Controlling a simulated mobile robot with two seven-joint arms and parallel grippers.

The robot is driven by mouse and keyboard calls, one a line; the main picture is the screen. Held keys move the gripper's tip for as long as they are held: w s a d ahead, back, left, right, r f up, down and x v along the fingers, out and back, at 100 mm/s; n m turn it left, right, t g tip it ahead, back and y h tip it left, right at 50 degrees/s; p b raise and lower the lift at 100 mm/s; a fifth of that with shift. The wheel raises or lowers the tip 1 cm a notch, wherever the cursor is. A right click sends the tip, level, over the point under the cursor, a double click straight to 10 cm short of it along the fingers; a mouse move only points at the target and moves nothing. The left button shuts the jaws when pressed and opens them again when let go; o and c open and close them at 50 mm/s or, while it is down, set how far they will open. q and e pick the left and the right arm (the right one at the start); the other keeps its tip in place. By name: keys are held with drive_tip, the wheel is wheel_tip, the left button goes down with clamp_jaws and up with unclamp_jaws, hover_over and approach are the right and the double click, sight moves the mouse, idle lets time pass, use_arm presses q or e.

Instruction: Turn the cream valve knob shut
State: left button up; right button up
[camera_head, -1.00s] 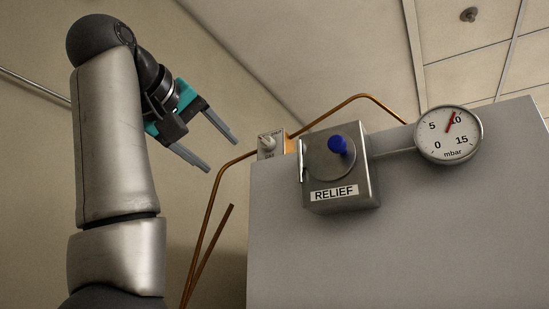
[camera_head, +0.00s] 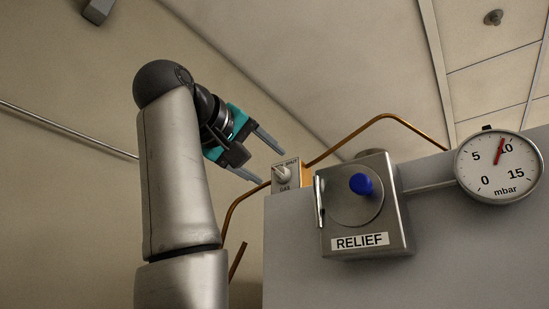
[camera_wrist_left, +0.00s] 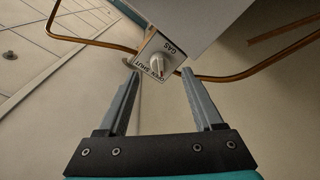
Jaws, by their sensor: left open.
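The cream valve knob (camera_head: 281,173) sits on a small box with a white face plate (camera_head: 291,184) at the left edge of the grey cabinet. In the left wrist view the knob (camera_wrist_left: 157,63) shows on the plate marked GAS, OPEN and SHUT, beyond the fingertips and between their lines. My left gripper (camera_head: 268,160) is open and empty. In the head view its fingers point right, toward the knob, with a gap that I cannot measure. In the left wrist view the left gripper (camera_wrist_left: 160,85) has its fingers spread, apart from the knob. My right gripper is not in view.
A metal RELIEF box (camera_head: 362,205) with a blue knob (camera_head: 361,184) is right of the valve. A round mbar gauge (camera_head: 499,167) reads near 10. A copper pipe (camera_head: 345,135) runs behind the valve and bends down at left. The grey cabinet (camera_head: 330,285) stands below.

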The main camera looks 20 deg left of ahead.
sight(277, 172)
use_arm(q)
drive_tip(key=shift+p+x, duration=0.65)
drive_tip(key=shift+x, duration=1.4)
clamp_jaws()
